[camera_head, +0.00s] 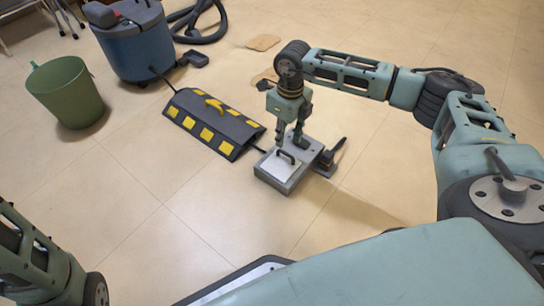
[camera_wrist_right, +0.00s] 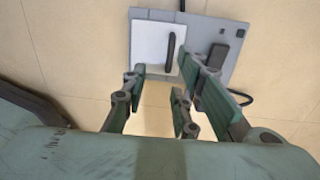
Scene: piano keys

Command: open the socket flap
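The socket unit is a grey floor box (camera_head: 288,184) with a pale square flap (camera_head: 279,168). A dark bar handle (camera_head: 286,156) stands on the flap. In the right wrist view the flap (camera_wrist_right: 150,48) lies closed on the grey plate (camera_wrist_right: 236,35), and the handle (camera_wrist_right: 171,52) runs along its right side. My right gripper (camera_head: 290,143) points down over the box's far side. Its fingers are spread and empty in the wrist view (camera_wrist_right: 162,72), with the handle ahead, between the fingertip lines. Contact cannot be told. Only part of my left arm shows at lower left.
A black device (camera_head: 329,156) stands right of the box; a dark block (camera_wrist_right: 219,55) shows on the plate. A black-and-yellow cable ramp (camera_head: 213,124) lies left. A green bin (camera_head: 68,92), a blue vacuum (camera_head: 132,40) and its hose are farther off. The near floor is clear.

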